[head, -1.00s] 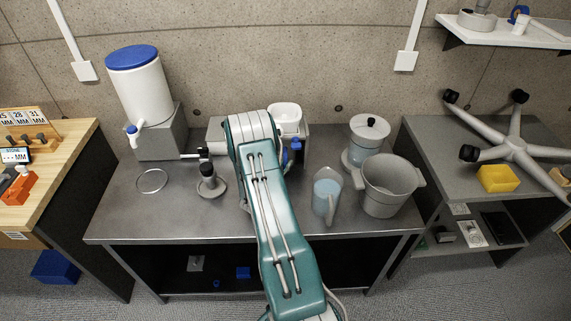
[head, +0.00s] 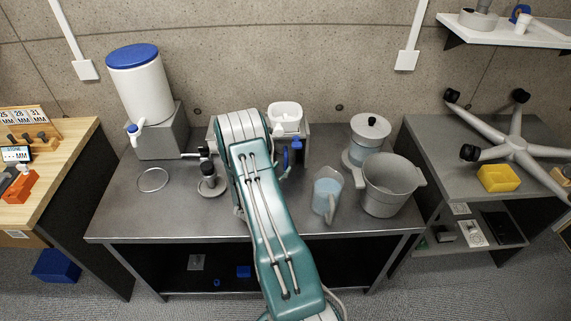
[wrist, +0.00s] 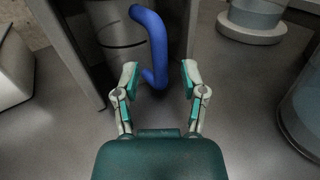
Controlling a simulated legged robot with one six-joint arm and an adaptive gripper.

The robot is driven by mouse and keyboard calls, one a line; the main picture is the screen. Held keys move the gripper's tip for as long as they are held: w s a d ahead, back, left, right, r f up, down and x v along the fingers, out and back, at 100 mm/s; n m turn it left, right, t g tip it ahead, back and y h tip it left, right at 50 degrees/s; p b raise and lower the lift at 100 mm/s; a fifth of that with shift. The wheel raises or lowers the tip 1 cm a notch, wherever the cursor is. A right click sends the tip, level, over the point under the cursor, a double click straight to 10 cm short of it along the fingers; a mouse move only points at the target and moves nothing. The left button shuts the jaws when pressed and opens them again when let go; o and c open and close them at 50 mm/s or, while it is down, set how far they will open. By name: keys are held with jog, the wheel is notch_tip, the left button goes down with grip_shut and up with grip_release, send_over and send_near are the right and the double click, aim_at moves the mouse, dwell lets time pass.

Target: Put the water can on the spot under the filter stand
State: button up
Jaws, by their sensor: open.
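The water can looks to be the grey metal cylinder (wrist: 118,32) with a blue handle (wrist: 150,45), standing between two grey uprights in the wrist view. In the head view its blue handle (head: 296,143) shows just right of my arm, and the arm hides much of the rest. My gripper (wrist: 159,72) is open and empty, its fingers apart on either side of the handle's lower end. In the head view it is hidden behind my arm. A white tank with a blue lid (head: 141,85) and a tap stands on a grey block. A thin ring (head: 152,180) lies on the bench in front.
A jug of bluish water (head: 325,193), a grey bucket (head: 388,188) and a lidded canister (head: 366,140) stand right of my arm. A small dark-knobbed stand (head: 210,180) stands left of it. A white basin (head: 285,117) sits behind. The bench (head: 125,215) is clear front left.

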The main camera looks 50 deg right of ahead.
jog(key=a, duration=0.6)
jog(key=s+a, duration=0.1)
jog(key=a, duration=0.1)
jog(key=shift+a, duration=0.4)
jog(key=s+a+r+m+g+y, duration=0.25)
jog(key=r+m, duration=0.35)
jog(key=r, duration=0.3)
jog(key=s+a+r+m+g+y, duration=0.25)
jog(key=a+r+m+g, duration=0.2)
jog(key=r, duration=0.45)
jog(key=s+a+r+m+t+y, duration=0.3)
jog(key=a+r+y, duration=0.1)
jog(key=a, duration=0.4)
jog(key=s+a+r+m+t+y, duration=0.3)
jog(key=a+r+t+y, duration=0.1)
jog(key=a, duration=0.5)
jog(key=s+a+r+m+t+y, duration=0.3)
jog(key=a+r+y, duration=0.1)
jog(key=a, duration=0.5)
jog(key=shift+s+r+y, duration=0.35)
jog(key=shift+r+y, duration=0.05)
jog(key=shift+r, duration=0.5)
